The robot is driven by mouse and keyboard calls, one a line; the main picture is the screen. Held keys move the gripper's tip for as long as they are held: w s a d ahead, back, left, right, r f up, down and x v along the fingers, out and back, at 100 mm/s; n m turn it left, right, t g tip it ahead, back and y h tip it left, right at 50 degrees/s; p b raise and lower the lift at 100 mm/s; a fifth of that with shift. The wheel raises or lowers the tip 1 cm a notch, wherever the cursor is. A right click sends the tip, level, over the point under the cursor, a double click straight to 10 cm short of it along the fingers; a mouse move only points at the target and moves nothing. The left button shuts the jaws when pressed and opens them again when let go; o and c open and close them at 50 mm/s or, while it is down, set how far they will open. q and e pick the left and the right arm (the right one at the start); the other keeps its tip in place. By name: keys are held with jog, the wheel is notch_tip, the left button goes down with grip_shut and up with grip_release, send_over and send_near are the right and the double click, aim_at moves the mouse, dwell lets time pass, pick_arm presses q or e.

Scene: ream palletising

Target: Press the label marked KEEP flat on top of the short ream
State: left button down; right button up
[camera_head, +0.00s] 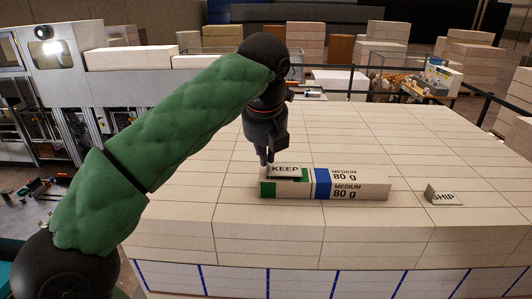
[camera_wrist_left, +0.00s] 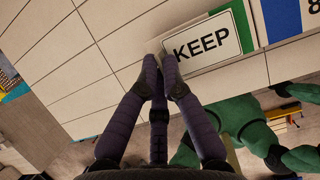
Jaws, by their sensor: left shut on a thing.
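My left gripper (camera_head: 267,163) is shut on the left edge of the KEEP label (camera_head: 287,170), a white card with black letters. It also shows in the left wrist view (camera_wrist_left: 203,42), where the closed fingertips (camera_wrist_left: 162,62) meet its edge. My right gripper is not in view.
The ream lies on a broad, flat layer of pale packs (camera_head: 400,135). A SHIP label (camera_head: 445,198) with a raised left tab lies to the right. Bare pack tops surround the ream. Machinery and stacks stand behind.

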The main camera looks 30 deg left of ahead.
pick_arm(q)
jog(key=shift+f+p, duration=0.3)
jog(key=shift+f, duration=0.25)
dwell(1.7)
jog(key=c, duration=1.3)
grip_release()
jog(key=shift+r, duration=0.1)
jog(key=v, duration=1.1)
jog(key=shift+s+d+r, duration=0.1)
jog(key=shift+s+r, duration=0.05)
jog(key=shift+r, duration=0.2)
